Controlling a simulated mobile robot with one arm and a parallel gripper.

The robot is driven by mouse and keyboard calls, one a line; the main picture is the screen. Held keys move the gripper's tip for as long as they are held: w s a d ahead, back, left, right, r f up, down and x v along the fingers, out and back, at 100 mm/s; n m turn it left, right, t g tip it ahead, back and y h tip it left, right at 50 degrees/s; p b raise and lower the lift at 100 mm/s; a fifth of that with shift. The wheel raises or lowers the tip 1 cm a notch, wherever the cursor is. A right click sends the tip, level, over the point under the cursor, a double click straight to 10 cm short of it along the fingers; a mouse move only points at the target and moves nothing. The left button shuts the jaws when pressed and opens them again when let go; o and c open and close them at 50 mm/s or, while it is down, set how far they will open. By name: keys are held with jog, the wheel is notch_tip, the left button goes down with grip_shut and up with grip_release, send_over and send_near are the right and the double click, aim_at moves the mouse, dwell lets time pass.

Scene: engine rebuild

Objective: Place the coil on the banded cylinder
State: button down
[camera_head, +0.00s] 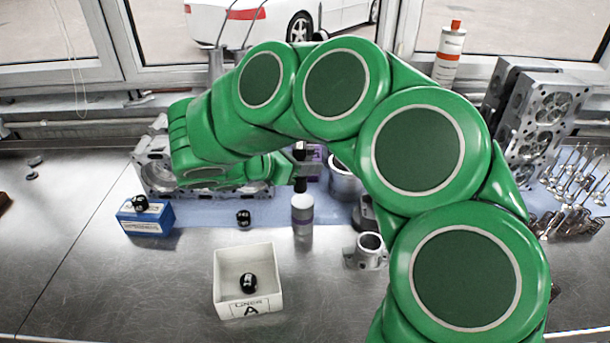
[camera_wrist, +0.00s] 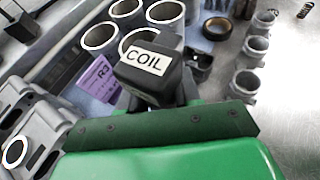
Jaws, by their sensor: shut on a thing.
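The black coil (camera_wrist: 147,68) with a white "COIL" label is held in my gripper, which shows in the wrist view as a dark green edge (camera_wrist: 165,125). In the head view my gripper (camera_head: 293,169) is shut at the middle of the bench, and the dark coil (camera_head: 300,184) shows at its tip. I cannot tell whether the two touch. I cannot make out the cylinder in the wrist view; the coil and gripper hide part of the bench.
A blue box (camera_head: 146,221) is at left. A grey flanged tube (camera_head: 368,251) stands right of the cylinder. An engine block (camera_head: 153,172) lies behind my arm. The front left bench is clear.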

jog(key=shift+w+a+f, duration=0.1)
jog(key=shift+w+f, duration=0.1)
jog(key=shift+f, duration=0.55)
jog(key=shift+w+f, duration=0.15)
jog(key=shift+f, duration=0.55)
jog(key=shift+w+a+f, duration=0.1)
jog(key=shift+w+f, duration=0.1)
jog(key=shift+f, duration=0.55)
jog(key=c, duration=0.8)
grip_release()
jog(key=shift+f, duration=0.1)
jog(key=shift+v, duration=6)
jog(key=shift+w, duration=0.1)
